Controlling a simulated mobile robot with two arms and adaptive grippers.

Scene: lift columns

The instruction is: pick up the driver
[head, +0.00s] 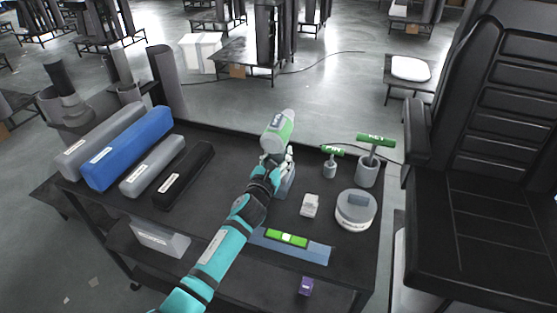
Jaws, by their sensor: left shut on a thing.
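The driver (278,133) is a grey, rounded body with a green band. It stands up at the middle of the dark cart top, tilted a little. My left gripper (275,163) is at its lower end and shut on it. The fingers and my wrist hide the driver's lower part, so I cannot tell whether it touches what is beneath. A blue-grey block (287,187) shows just right of my wrist. My right gripper is not in view.
Two green-topped keys (376,141) (331,150) stand in grey holders at the right. A round white-grey container (356,209), a small white box (310,205) and a level (287,239) lie nearer. Long blue, grey and black blocks (127,148) fill the left. A black chair (480,190) stands right of the cart.

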